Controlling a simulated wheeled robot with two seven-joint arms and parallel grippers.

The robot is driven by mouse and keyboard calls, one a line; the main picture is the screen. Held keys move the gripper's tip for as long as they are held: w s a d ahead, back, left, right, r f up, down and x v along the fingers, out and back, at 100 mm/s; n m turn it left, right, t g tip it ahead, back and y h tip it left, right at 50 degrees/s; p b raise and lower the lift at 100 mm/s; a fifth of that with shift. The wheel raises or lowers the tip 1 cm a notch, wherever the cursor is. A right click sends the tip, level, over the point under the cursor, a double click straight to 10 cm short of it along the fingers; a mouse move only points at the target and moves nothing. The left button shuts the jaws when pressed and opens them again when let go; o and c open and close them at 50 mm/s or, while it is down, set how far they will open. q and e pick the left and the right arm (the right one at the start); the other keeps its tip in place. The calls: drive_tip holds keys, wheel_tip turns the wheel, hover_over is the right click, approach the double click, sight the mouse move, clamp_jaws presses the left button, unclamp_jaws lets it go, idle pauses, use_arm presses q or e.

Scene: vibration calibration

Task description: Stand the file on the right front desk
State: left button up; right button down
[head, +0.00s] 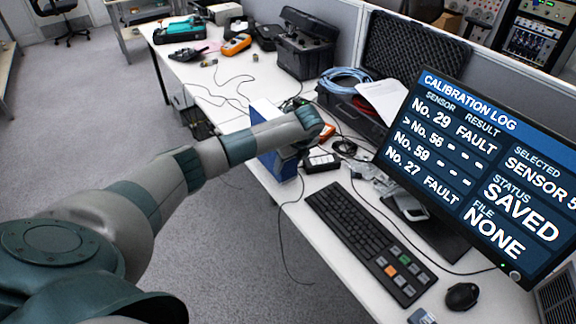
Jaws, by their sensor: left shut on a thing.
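The file looks like a blue upright binder (285,166) with a pale side, at the desk's near edge in the middle of the head view. My left arm reaches across it, hiding its middle. My left gripper (299,150) is at the file and shut on it; the fingertips are mostly hidden by my wrist. I cannot tell whether the file's bottom touches the desk. The white desk (316,222) runs from the back left to the front right. My right gripper is not in view.
A monitor (470,170) reads "CALIBRATION LOG", status "SAVED", file "NONE". A keyboard (360,235) and a mouse (462,296) lie before it. Cables, small devices and a black case (305,45) crowd the desk behind. A narrow bare strip lies left of the keyboard.

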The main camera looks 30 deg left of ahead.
use_arm(q)
drive_tip(key=shift+f, duration=0.8)
drive_tip(key=o, duration=1.6)
drive_tip(key=shift+f, duration=0.1)
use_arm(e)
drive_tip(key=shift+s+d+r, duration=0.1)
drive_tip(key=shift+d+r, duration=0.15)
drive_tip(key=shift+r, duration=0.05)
use_arm(q)
drive_tip(key=shift+d, duration=0.1)
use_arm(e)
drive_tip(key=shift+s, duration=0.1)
